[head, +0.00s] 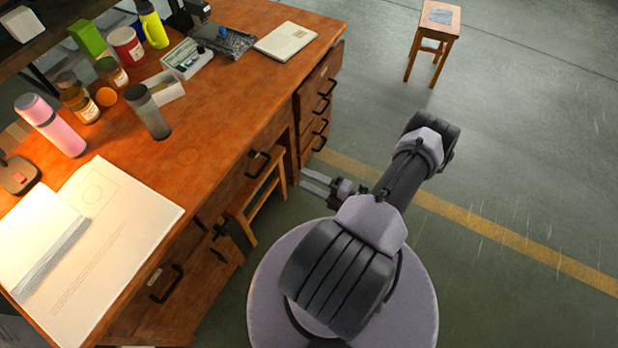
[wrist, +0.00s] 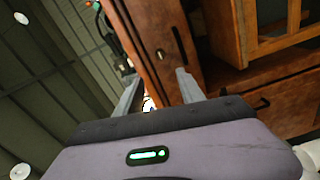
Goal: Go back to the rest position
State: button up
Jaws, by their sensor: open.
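My gripper (head: 318,185) shows in the head view beside the front of the wooden desk (head: 215,130), over the floor and apart from the drawers. Its two fingers are spread with nothing visible between them. In the wrist view my gripper (wrist: 158,92) shows its two fingers apart, pointing toward brown wooden furniture (wrist: 235,75). My arm is folded above my round base in the head view.
The desk holds a pink flask (head: 52,125), a dark grey cup (head: 148,113), jars, an open book (head: 130,205) and a closed notebook (head: 286,42). A wooden stool (head: 437,22) stands at the back. The floor (head: 530,140) on the right is clear.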

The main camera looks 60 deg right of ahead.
dwell(0.3)
jog(key=w+a+r+n+g+y, duration=0.3)
jog(key=w+r+n+y, duration=0.1)
jog(key=r+n, duration=0.3)
jog(key=w+a+r+n+g+y, duration=0.2)
jog(key=w+r+n+g+y, duration=0.15)
jog(key=r+n, duration=0.35)
jog(key=w+a+r+n+g+y, duration=0.1)
jog(key=w+a+r+n+g, duration=0.2)
jog(key=a+r+n+g, duration=0.65)
jog(key=s+a+r+n+t+h, duration=0.2)
jog(key=s+a+r+n+h, duration=0.2)
jog(key=a+r+n, duration=0.4)
jog(key=s+a+r+n+t+h, duration=0.1)
jog(key=s+a+r+n+h, duration=0.3)
jog(key=a+r+n, duration=0.5)
jog(key=s+r+n, duration=0.1)
jog(key=s+n, duration=0.1)
jog(key=n, duration=0.8)
jog(key=shift+s+a+t, duration=0.25)
jog(key=shift+s+t, duration=0.05)
jog(key=shift+t, duration=0.1)
